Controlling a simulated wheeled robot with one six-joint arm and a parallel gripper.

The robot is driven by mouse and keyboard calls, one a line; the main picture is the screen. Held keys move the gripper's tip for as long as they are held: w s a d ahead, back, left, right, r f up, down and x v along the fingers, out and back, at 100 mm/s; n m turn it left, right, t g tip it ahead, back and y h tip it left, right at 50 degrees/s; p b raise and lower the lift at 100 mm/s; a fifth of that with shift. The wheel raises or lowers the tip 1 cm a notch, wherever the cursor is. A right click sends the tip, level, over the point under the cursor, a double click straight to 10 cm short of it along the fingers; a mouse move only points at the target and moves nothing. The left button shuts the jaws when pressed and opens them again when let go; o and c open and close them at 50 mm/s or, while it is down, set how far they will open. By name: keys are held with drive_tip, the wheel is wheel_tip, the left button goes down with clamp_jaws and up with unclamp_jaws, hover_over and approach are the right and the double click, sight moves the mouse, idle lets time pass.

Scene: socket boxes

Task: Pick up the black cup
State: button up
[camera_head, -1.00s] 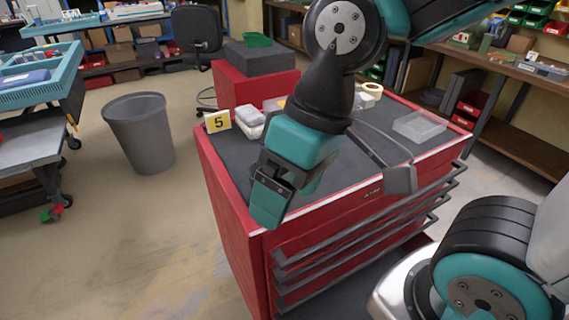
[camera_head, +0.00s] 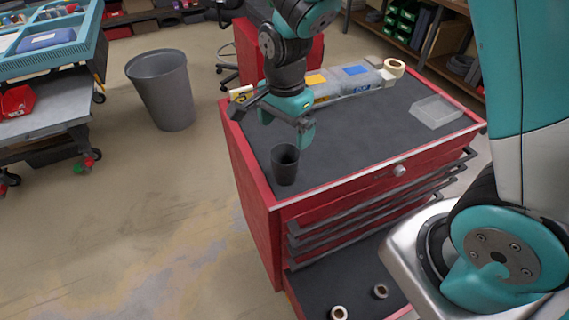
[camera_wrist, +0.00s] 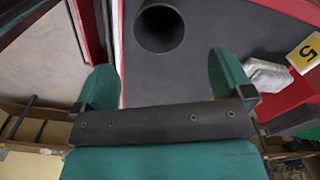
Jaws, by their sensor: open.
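The black cup (camera_head: 285,165) stands upright on the dark top of the red tool cabinet (camera_head: 256,176), near its front left corner. My gripper (camera_head: 303,133) is above the cabinet top, just behind and above the cup, apart from it. In the wrist view the cup (camera_wrist: 159,28) shows its round opening at the top middle, ahead of the two teal fingertips. The gripper (camera_wrist: 170,72) is open, with nothing between its fingers.
A clear plastic box (camera_head: 436,112) lies at the cabinet's right. Packages (camera_head: 355,77) and a tape roll (camera_head: 395,67) lie along the back. A lower drawer stands open with two rings (camera_head: 339,313). A grey bin (camera_head: 163,90) stands left.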

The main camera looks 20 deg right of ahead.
sight(285, 160)
wheel_tip(285, 160, down, 10)
drive_tip(key=shift+f+p, duration=0.1)
drive_tip(key=shift+p, duration=1.1)
drive_tip(key=shift+c, duration=0.2)
drive_tip(key=c, duration=1)
